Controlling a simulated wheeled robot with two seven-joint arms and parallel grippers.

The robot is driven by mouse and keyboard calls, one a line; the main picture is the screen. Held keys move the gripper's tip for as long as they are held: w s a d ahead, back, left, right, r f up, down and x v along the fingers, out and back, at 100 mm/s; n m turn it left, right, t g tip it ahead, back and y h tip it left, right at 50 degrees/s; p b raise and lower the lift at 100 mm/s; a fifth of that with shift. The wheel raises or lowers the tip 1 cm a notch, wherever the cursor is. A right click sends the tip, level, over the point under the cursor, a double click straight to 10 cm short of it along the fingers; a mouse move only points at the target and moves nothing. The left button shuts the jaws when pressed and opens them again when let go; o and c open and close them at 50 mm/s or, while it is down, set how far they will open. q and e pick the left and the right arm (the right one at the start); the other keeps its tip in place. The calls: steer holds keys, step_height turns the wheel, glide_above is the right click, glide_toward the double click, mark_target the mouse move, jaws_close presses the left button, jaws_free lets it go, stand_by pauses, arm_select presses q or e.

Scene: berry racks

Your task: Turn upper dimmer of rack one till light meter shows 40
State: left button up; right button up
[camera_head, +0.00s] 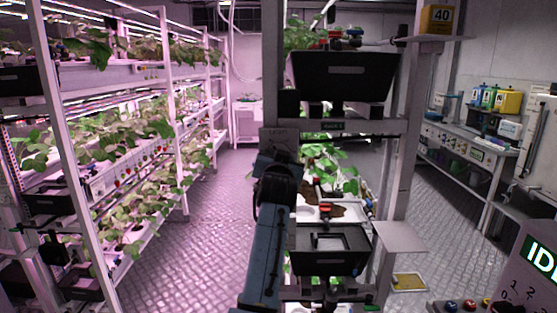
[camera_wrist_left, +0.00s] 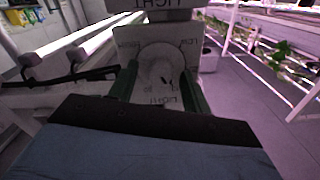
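The light meter (camera_head: 438,18) is a yellow box at the top right of the head view and reads 40. The upper dimmer panel (camera_head: 281,141) is a grey plate on the rack post, partly hidden behind my arm. In the left wrist view its pale round knob (camera_wrist_left: 158,72) has a dark pointer mark, with "LOW" and "LIGHT" lettering around it. My left gripper (camera_wrist_left: 160,76) has its two dark green fingers spread on either side of the knob, with what look like narrow gaps. My right gripper is not in view.
A black bin (camera_head: 341,76) and a lower black tray (camera_head: 328,242) stand on the rack beside my arm. Planted racks (camera_head: 130,130) line the left. A side bench (camera_head: 468,142) with bottles stands at the right. The floor aisle (camera_head: 215,235) is clear.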

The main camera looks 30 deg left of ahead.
arm_select(q)
steer(key=b+v, duration=0.2)
steer(key=v, duration=1.1)
steer(key=shift+s, duration=0.25)
